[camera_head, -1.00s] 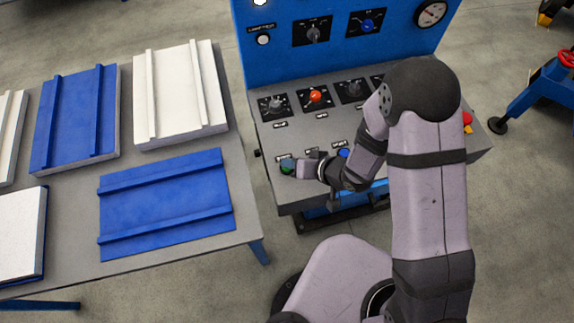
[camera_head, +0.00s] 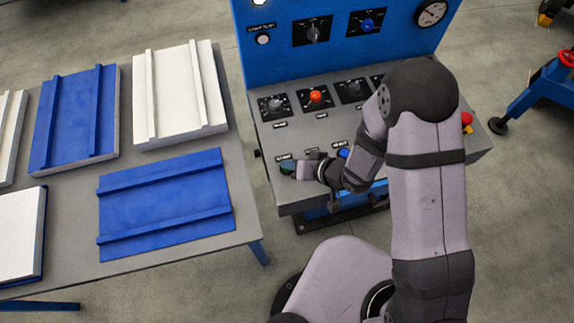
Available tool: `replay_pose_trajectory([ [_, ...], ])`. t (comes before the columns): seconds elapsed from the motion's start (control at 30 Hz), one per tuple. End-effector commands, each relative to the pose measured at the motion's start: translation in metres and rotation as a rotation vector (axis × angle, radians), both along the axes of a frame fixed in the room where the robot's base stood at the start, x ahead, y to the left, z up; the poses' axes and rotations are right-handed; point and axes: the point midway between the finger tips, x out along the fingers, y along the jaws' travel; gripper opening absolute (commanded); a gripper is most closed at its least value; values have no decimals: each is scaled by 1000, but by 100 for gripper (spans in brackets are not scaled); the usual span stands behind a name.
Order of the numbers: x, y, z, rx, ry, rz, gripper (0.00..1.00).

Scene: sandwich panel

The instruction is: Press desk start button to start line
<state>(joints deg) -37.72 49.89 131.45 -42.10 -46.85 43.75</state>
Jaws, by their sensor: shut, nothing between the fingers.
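The control desk (camera_head: 262,192) has a grey sloped top and a blue upright back panel. A green button (camera_head: 287,168) sits near the desk's front left corner, above the front edge. My gripper (camera_head: 296,170) is shut and empty, its tip at the green button, partly covering its right side. Whether the tip touches or pushes the button in cannot be told from this angle. A small label (camera_head: 283,158) sits just behind the button, too small to read.
A blue button (camera_head: 343,153) shows partly behind my wrist. A red knob (camera_head: 316,96) and black rotary switches (camera_head: 274,105) stand farther back. A red button (camera_head: 467,118) is at the desk's right. A table (camera_head: 215,202) with blue and white panels stands left.

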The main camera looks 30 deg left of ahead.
Motion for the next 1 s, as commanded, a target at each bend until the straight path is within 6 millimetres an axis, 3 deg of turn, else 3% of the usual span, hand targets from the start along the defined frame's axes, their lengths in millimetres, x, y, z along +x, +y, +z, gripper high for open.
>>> replay_pose_trajectory([
  [0.6, -1, -1, -4, -2, 1, 1, 0],
  [1.0, -1, -1, 12, -2, 1, 1, 0],
])
